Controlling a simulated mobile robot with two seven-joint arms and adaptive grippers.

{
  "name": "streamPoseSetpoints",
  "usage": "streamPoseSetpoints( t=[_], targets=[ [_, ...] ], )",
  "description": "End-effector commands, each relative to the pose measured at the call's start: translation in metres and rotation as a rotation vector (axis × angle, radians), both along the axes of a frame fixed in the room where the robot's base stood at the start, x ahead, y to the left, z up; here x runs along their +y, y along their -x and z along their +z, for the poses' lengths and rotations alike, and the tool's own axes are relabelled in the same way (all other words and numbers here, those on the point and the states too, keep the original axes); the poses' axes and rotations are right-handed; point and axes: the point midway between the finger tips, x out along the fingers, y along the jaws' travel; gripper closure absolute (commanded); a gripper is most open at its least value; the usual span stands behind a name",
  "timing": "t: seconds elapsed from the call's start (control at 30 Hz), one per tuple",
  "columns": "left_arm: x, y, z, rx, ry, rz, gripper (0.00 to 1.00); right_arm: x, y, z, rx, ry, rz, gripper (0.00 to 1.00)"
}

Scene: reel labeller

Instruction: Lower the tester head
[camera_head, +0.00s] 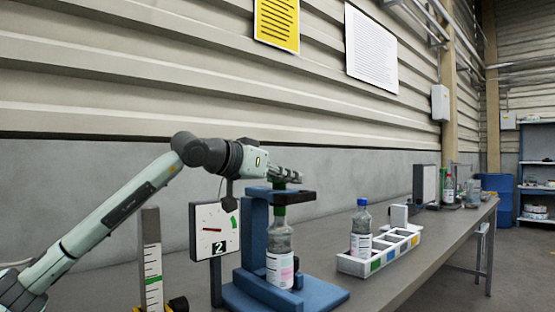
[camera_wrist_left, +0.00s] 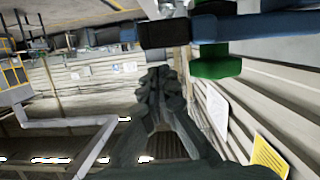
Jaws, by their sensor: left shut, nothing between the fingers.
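The tester is a blue stand (camera_head: 256,232) with a blue base and a dark-ended upper arm (camera_head: 300,196). A clear bottle (camera_head: 280,250) with a white and pink label stands upright in it, with green at its top under the arm. A small green part (camera_head: 279,186) shows just above the arm. My left gripper (camera_head: 298,174) is shut and empty, just above the tester's arm; touching or apart is unclear. In the left wrist view, its closed fingers (camera_wrist_left: 160,80) are beside the blue arm (camera_wrist_left: 255,28) and green part (camera_wrist_left: 215,66). My right gripper is out of view.
A dial gauge (camera_head: 213,228) marked 2 stands left of the tester, beside an upright scale (camera_head: 152,262). A white rack (camera_head: 352,266) holding a blue-capped bottle (camera_head: 361,230) is to the right. The wall is behind; the grey bench (camera_head: 425,240) has bare room at its front right.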

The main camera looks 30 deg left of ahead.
Motion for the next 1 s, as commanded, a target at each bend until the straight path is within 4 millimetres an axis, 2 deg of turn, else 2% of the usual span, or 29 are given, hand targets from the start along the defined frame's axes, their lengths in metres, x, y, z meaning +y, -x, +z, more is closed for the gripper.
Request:
streamPoseSetpoints(
  t=[0.1,0.3,1.0],
  targets=[
    [-0.001,-0.007,-0.009,-0.012,-0.045,-0.001,1.0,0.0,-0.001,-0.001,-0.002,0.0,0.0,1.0],
    [-0.002,-0.007,-0.019,-0.029,-0.1,0.0,1.0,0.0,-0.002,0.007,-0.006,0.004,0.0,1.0],
    [-0.002,-0.007,-0.028,-0.027,-0.137,-0.001,1.0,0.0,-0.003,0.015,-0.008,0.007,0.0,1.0]
  ],
)
